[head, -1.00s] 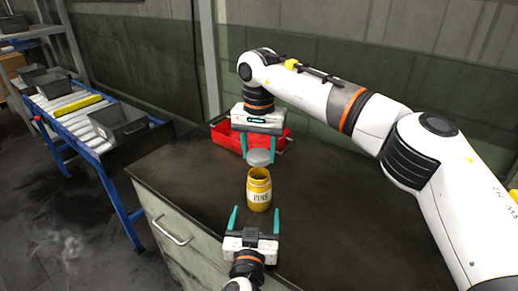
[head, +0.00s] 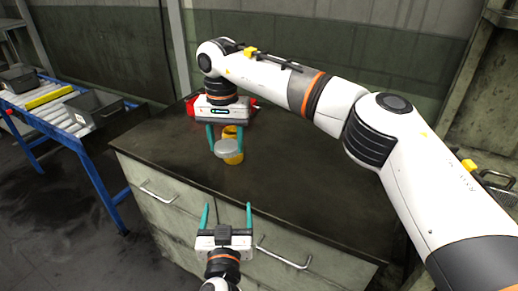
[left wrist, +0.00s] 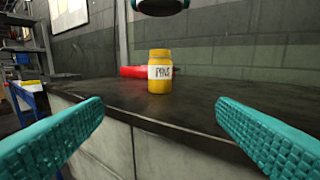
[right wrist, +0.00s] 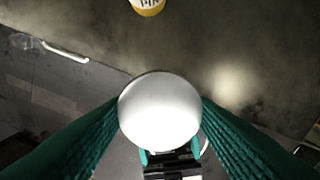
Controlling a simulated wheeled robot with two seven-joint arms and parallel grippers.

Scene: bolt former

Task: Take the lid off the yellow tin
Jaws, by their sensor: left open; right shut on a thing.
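The yellow tin (head: 232,159) stands upright on the dark bench top, partly hidden by the lid in the head view. The left wrist view shows the whole tin (left wrist: 160,83) with its "PINS" label and no lid on it. The round grey lid (head: 227,147) is held between the fingers of my right gripper (head: 227,152), which is shut on it. In the right wrist view the lid (right wrist: 160,110) is clear of the tin (right wrist: 148,6). My left gripper (head: 227,208) is open and empty, in front of the bench, apart from the tin.
The bench top to the right of the tin is bare. At left, a blue-framed roller conveyor (head: 60,115) carries grey bins (head: 93,108). Drawer handles (head: 284,258) stick out of the bench front.

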